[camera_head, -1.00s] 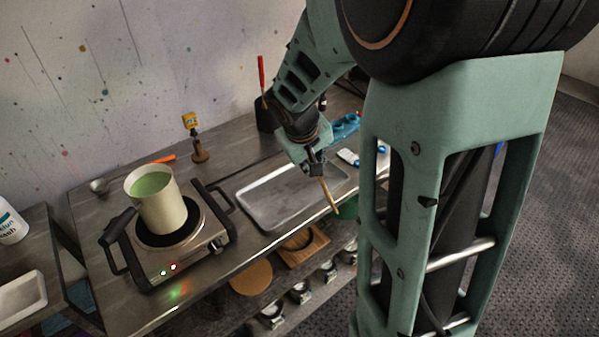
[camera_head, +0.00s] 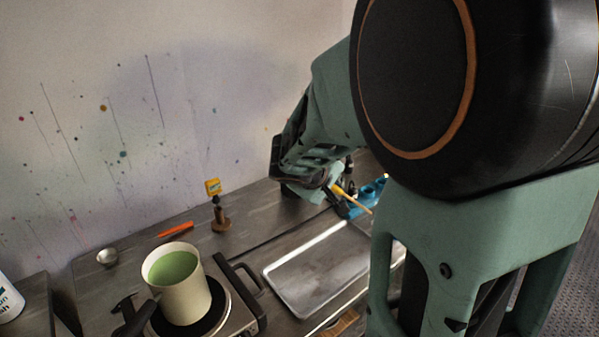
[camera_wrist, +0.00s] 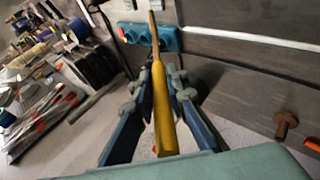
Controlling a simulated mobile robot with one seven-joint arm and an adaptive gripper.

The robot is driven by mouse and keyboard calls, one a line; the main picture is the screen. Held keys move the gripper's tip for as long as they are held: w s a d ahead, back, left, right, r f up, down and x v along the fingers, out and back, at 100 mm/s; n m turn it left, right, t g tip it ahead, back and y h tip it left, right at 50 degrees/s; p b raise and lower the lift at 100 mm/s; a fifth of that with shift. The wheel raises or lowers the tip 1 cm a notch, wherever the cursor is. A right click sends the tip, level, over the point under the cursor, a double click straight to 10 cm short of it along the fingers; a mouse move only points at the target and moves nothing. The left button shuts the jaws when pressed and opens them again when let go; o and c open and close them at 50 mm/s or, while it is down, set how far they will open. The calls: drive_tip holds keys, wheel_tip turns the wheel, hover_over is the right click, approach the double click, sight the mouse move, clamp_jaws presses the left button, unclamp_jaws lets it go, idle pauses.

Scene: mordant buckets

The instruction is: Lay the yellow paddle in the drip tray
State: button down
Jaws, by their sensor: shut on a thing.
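The yellow paddle (camera_wrist: 163,110) is between the fingers of my gripper (camera_wrist: 160,92) in the wrist view, its narrow brownish end pointing away. My gripper is shut on it. In the head view my gripper (camera_head: 338,188) is beyond the back right of the drip tray, with a thin yellow length of the paddle (camera_head: 356,201) slanting down to the right. The drip tray (camera_head: 312,272) is a shallow grey metal tray, empty where visible. The paddle appears held above the bench, apart from the tray. My arm hides the area right of the tray.
A pot of green liquid (camera_head: 180,290) stands on a hot plate (camera_head: 236,300) left of the tray. A blue holder (camera_head: 366,197) is near my gripper.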

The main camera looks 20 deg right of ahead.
wheel_tip(320, 180, down, 11)
drive_tip(key=b, duration=0.9)
drive_tip(key=shift+r, duration=0.1)
drive_tip(key=c, duration=1.8)
unclamp_jaws()
